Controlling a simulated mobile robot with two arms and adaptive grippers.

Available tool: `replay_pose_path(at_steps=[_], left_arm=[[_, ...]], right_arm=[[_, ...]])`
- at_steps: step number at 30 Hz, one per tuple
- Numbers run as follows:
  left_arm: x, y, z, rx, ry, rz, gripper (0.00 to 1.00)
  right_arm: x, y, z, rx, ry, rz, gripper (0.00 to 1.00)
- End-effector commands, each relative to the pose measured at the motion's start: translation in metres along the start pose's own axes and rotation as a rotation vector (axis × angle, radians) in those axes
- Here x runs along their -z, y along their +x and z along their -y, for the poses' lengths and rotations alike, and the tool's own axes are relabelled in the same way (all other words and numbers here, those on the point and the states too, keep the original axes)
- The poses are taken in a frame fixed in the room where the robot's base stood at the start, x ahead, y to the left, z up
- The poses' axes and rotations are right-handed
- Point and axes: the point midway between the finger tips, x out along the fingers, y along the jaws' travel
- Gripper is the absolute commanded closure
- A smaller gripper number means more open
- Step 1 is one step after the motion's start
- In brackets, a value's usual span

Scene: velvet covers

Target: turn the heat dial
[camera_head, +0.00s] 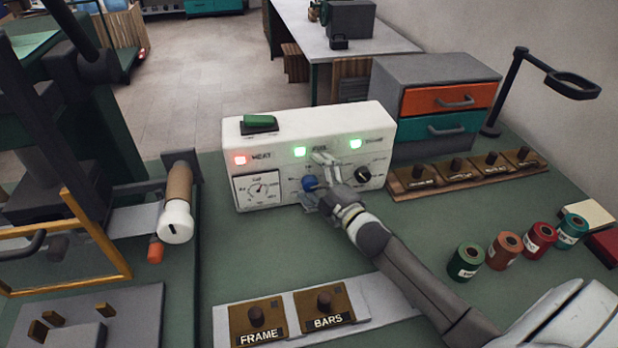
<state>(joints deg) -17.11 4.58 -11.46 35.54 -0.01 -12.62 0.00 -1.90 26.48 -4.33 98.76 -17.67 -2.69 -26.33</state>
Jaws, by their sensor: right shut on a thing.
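The white control box (284,151) stands on the green bench. Which one is the heat dial cannot be read. My right gripper (318,181) is at the box front, shut on the blue dial and hiding part of it. My left gripper is not in view.
A green switch (260,121) is on top of the box. Knobbed blocks marked FRAME (257,320) and BARS (324,307) lie in front. Several coloured spools, such as a green one (466,261), stand right of my right arm. Drawers (447,97) stand behind right.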

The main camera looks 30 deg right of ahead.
Motion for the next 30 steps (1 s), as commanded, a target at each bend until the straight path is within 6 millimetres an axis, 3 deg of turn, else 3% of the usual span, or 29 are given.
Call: replay_pose_path(at_steps=[1,8,30], left_arm=[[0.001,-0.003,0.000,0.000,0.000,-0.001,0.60],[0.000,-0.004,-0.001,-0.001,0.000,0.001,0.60],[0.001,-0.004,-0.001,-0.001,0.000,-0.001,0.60]], right_arm=[[0.004,0.001,-0.016,-0.025,-0.007,-0.012,0.25],[0.004,-0.012,-0.011,-0.023,-0.004,-0.011,0.42],[0.001,-0.064,0.011,-0.009,0.001,-0.004,0.42]])
